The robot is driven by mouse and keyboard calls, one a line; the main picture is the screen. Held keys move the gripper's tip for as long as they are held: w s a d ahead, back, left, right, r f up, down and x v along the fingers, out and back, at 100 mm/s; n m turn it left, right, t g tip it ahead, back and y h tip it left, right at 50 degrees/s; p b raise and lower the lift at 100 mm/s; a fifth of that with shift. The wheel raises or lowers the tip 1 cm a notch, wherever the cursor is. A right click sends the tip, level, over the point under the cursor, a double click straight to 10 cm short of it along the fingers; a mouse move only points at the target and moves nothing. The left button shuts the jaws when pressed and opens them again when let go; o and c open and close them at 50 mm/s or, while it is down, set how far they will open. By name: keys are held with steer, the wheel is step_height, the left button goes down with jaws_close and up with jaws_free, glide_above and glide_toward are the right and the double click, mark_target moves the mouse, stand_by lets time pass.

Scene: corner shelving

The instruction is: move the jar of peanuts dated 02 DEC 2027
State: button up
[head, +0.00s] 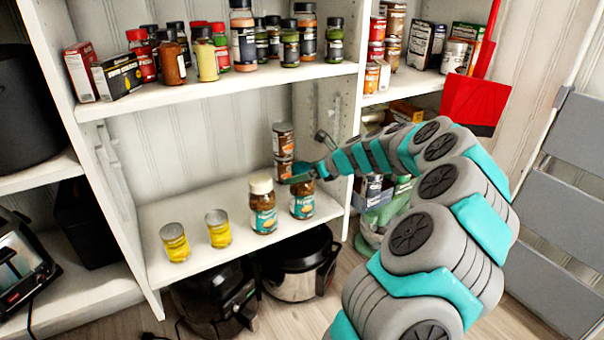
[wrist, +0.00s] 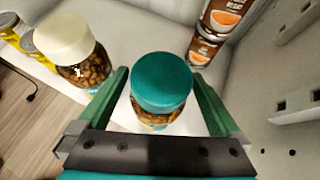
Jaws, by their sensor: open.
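Two jars with brown contents stand on the lower shelf, and no date is readable on either. One jar (head: 303,204) has a teal lid, which shows in the wrist view (wrist: 162,82). The other jar (head: 263,207) has a cream lid and stands just to its left, also in the wrist view (wrist: 68,45). My gripper (head: 299,178) is open at the teal-lidded jar's top. In the wrist view its fingers (wrist: 160,78) lie on either side of that jar, with small gaps. The gripper partly hides the lid in the head view.
Stacked brown cans (head: 283,140) stand close behind the teal-lidded jar. Two yellow cans (head: 218,229) are on the left of the shelf. The shelf's side wall (wrist: 290,80) is close on the right. Many spice jars stand on the shelf above.

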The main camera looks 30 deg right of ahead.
steer(key=v, duration=0.7)
steer(key=shift+s+r, duration=0.2)
steer(key=shift+d, duration=0.1)
steer(key=s+a+r+n+g, duration=0.1)
steer(key=s+a+n+g, duration=0.1)
steer(key=s+a+n, duration=0.45)
steer(key=s+a+n+g+y, duration=0.15)
steer(key=a+n, duration=0.25)
steer(key=a, duration=0.6)
steer(key=s+a+r+n+g, duration=0.1)
steer(key=s+a+n+g, duration=0.2)
steer(key=s+a+n, duration=0.35)
steer(key=s+a+f+n+g+h, duration=0.1)
steer(key=s+f+n+g+h, duration=0.1)
steer(key=s+n, duration=0.5)
steer(key=s+a+f+n+g+h, duration=0.1)
steer(key=s+f+n+g+h, duration=0.2)
steer(key=s, duration=1.7)
steer(key=f+n+h, duration=0.1)
steer(key=n, duration=0.3)
steer(key=shift+s+f, duration=0.2)
steer(key=shift+s, duration=0.05)
